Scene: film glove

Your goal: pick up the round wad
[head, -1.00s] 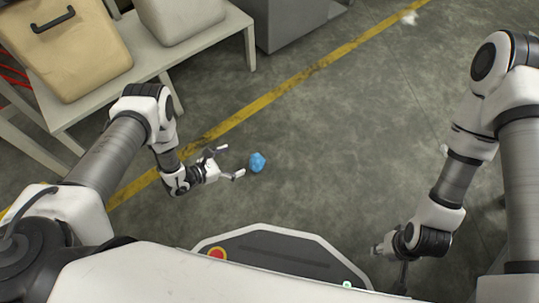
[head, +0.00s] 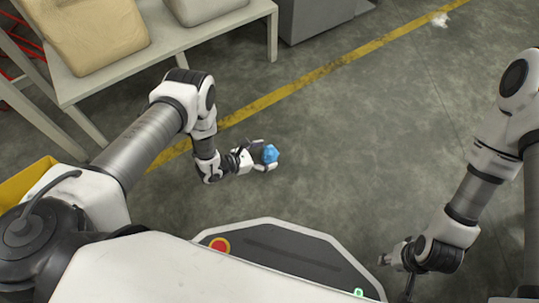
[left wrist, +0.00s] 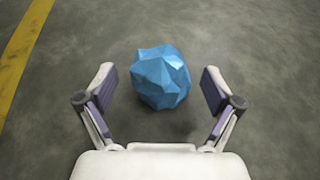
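The round wad is a blue, crumpled, faceted ball (head: 270,154) on the grey floor in front of my base. It also shows in the left wrist view (left wrist: 161,77), in the upper middle. My left gripper (head: 265,156) is at the wad, with its fingers spread. In the left wrist view its fingers (left wrist: 158,92) stand open to either side of the wad, with a gap on both sides. My right gripper (head: 396,262) hangs low at the right, far from the wad; its fingers are too small and dark to read.
A yellow line (head: 300,84) crosses the floor behind the wad. A pale table (head: 190,42) with beige cases stands at the back left, beside a grey cabinet (head: 308,18). A white scrap (head: 440,19) lies far back. The floor at centre right is clear.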

